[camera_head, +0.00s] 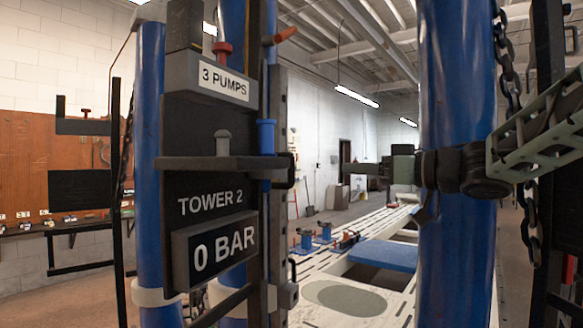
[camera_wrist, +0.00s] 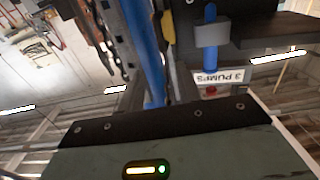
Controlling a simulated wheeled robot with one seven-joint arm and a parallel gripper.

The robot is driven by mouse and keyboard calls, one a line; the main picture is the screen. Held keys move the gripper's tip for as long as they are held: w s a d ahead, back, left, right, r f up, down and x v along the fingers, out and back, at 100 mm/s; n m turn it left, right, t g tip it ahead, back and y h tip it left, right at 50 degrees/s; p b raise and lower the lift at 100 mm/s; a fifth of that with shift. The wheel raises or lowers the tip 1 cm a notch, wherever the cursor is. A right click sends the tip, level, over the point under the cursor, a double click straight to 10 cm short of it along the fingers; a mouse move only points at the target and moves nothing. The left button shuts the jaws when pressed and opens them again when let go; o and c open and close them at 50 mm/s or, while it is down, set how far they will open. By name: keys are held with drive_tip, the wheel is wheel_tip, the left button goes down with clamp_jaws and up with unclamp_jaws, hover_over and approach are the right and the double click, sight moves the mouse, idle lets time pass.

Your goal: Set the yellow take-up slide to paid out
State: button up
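A narrow yellow piece (camera_wrist: 168,30) shows in the wrist view beside a blue rod; it may be the take-up slide, but I cannot tell its setting. I see no clearly yellow part in the head view. The tower there carries signs reading "3 PUMPS" (camera_head: 223,82), "TOWER 2" (camera_head: 210,202) and "0 BAR" (camera_head: 215,247). My gripper (camera_head: 368,169) is right of this tower, pointing left, apart from it in the picture. Its fingers are too small to read there.
A thick blue post (camera_head: 458,80) with a hanging chain (camera_head: 507,70) stands at the right, close to my arm. A slotted white bench (camera_head: 335,297) with a blue pad (camera_head: 388,254) stretches behind.

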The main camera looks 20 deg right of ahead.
sight(291, 182)
drive_tip(key=p+x, duration=0.4)
drive_tip(key=x, duration=1.3)
